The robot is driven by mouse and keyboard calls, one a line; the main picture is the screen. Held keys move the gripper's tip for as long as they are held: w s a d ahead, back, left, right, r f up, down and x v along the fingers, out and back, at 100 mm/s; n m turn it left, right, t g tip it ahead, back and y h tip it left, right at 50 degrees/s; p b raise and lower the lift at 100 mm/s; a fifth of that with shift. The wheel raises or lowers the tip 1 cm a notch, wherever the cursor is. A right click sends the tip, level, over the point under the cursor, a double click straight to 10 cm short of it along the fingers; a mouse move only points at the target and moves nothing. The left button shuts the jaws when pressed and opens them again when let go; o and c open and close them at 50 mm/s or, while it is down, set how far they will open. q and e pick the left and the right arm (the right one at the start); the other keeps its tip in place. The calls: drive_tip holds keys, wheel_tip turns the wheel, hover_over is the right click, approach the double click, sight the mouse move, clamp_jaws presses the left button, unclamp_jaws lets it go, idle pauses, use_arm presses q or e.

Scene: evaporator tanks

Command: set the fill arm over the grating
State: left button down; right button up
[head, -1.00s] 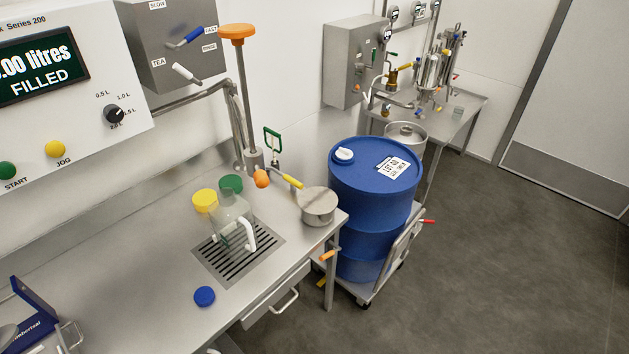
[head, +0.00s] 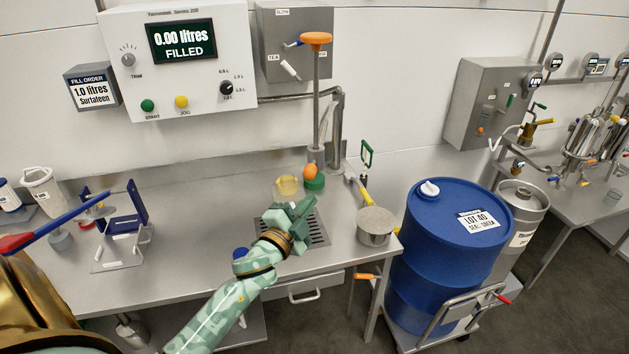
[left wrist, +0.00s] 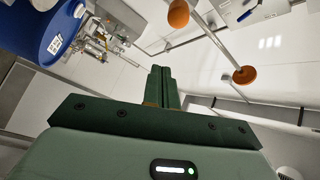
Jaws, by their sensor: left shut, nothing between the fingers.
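The grating (head: 321,232) is a slotted drain plate set in the steel bench, partly hidden behind my left gripper (head: 306,207). That gripper is shut and empty, above the grating; its closed fingers show in the left wrist view (left wrist: 162,88). A grey arm with a yellow end (head: 364,192), apparently the fill arm, runs from the foot of the orange-capped post (head: 317,95) to the right, towards a steel pot (head: 375,226) and beside the grating. An orange ball (head: 310,170) sits at the post's foot; it also shows in the left wrist view (left wrist: 178,14). My right gripper is not in view.
A blue cap (head: 240,253) lies by my left arm. A blue drum (head: 445,250) stands right of the bench. The control panel (head: 185,60) reads 0.00 litres, FILLED.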

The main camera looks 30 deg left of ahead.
use_arm(q)
drive_tip(key=w+a+r+b, duration=0.1)
drive_tip(key=w+a, duration=0.3)
drive_tip(key=w, duration=0.4)
drive_tip(key=shift+w+b, duration=0.3)
drive_tip(key=shift+w, duration=0.05)
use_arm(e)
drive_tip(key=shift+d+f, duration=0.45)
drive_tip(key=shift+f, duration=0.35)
use_arm(q)
drive_tip(key=shift+r, duration=0.1)
